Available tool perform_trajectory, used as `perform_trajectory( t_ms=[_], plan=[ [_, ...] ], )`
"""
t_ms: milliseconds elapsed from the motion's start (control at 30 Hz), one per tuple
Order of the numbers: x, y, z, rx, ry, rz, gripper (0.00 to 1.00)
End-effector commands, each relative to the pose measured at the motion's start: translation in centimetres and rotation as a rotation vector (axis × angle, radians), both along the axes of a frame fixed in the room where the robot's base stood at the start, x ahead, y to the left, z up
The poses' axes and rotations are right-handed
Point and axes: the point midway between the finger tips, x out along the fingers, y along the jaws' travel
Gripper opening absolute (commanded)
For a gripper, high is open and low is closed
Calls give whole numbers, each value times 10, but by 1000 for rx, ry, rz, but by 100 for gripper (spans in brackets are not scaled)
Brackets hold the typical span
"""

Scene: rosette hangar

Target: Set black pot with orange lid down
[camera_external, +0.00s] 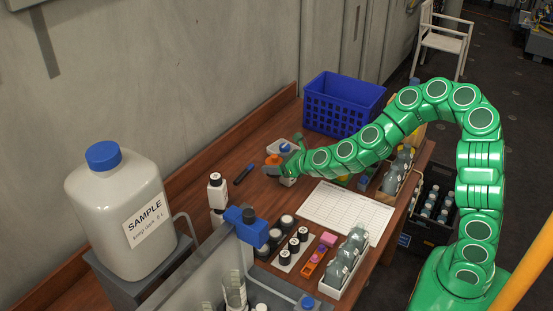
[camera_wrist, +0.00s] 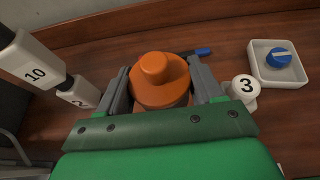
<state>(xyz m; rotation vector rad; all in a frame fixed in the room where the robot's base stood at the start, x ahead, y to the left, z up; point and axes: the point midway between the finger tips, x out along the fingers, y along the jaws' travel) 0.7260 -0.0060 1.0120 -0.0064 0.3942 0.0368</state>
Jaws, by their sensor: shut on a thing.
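My gripper (camera_external: 275,170) is low over the back of the wooden bench, at the end of my green arm. In the wrist view its two grey fingers (camera_wrist: 160,82) are shut on the pot with the orange lid (camera_wrist: 158,72), one on each side. The rounded orange lid faces the camera, and the pot looks upright. The orange lid also shows in the external view (camera_external: 273,159). The pot's black body is not clearly seen; the fingers and lid hide it. I cannot tell whether its base touches the bench.
A white tray with a blue-topped item (camera_wrist: 277,64) and a container marked 3 (camera_wrist: 243,88) stand close right in the wrist view. Containers marked 10 (camera_wrist: 33,70) and 2 (camera_wrist: 80,93) stand left. A blue crate (camera_external: 343,103) stands behind.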

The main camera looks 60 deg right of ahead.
Motion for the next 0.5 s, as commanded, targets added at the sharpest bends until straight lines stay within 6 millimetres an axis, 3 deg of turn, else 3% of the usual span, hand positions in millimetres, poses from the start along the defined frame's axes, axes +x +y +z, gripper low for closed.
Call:
perform_trajectory(
  t_ms=[200, 500],
  plan=[
    [-8, 5, -15, -2, 1, -27, 35],
    [-10, 6, -19, 2, -2, -40, 35]
  ],
)
